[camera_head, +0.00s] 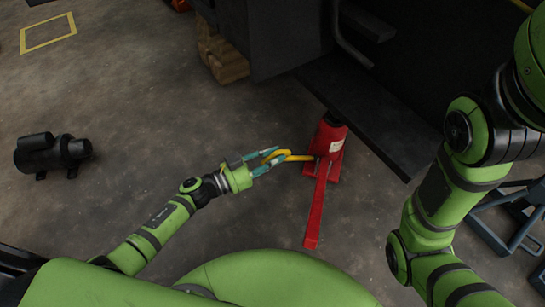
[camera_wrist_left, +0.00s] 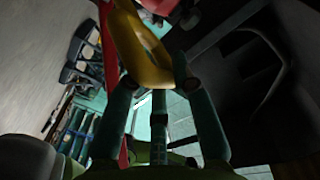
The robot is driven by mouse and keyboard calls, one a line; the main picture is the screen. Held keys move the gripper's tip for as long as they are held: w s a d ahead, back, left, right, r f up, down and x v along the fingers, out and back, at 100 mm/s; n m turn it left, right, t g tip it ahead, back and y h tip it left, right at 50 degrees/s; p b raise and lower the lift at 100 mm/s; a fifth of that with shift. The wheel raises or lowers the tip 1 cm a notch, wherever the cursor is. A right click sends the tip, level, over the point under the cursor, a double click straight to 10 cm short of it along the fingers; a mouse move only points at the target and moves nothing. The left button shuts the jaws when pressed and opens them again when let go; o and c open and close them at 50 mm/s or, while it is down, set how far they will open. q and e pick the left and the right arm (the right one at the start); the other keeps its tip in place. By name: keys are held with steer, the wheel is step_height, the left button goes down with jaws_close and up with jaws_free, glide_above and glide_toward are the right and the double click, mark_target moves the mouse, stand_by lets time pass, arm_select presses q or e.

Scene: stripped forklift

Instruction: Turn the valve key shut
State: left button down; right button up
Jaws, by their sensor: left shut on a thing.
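A yellow valve key (camera_head: 291,156) with a looped handle reaches left from the red bottle jack (camera_head: 331,138) in the head view. My left gripper (camera_head: 267,161) is shut on the key's looped end, with teal fingers on it. In the left wrist view the yellow key (camera_wrist_left: 143,50) is close up between the fingertips of the left gripper (camera_wrist_left: 150,75). The key's far end meets the jack low on its side; that joint is too small to make out. My right arm shows at the right of the head view, but its gripper is out of the frame.
The jack's long red handle (camera_head: 316,205) lies toward me from its base. The dark forklift body (camera_head: 365,105) overhangs the jack. Wooden blocks (camera_head: 222,58) stand behind, a black motor (camera_head: 50,153) lies left, and blue-grey stands (camera_head: 505,215) are at right.

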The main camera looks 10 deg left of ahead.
arm_select(q)
steer(key=shift+a+f+m+g, duration=0.15)
steer(key=shift+m+g, duration=0.25)
steer(key=shift+m, duration=0.3)
steer(key=m+g+h, duration=0.1)
steer(key=m, duration=0.1)
steer(key=shift+m+g, duration=0.4)
steer(key=m+g, duration=0.1)
steer(key=m, duration=0.1)
steer(key=m+g, duration=0.2)
steer(key=shift+a+f+m+h, duration=0.1)
steer(key=shift+m+h, duration=0.2)
steer(key=shift+m, duration=0.1)
steer(key=m+g, duration=0.3)
steer(key=m, duration=0.1)
steer(key=shift+a+b, duration=0.1)
steer(key=shift+b, duration=0.25)
steer(key=shift+f+m+g+y, duration=0.1)
steer(key=shift+m+g+y, duration=0.45)
steer(key=shift+m, duration=0.5)
steer(key=shift+m+g+y, duration=0.45)
steer(key=shift+m+g, duration=0.1)
steer(key=shift+m, duration=0.5)
steer(key=shift+a, duration=0.1)
steer(key=c, duration=1.1)
jaws_free()
steer(key=shift+o, duration=0.2)
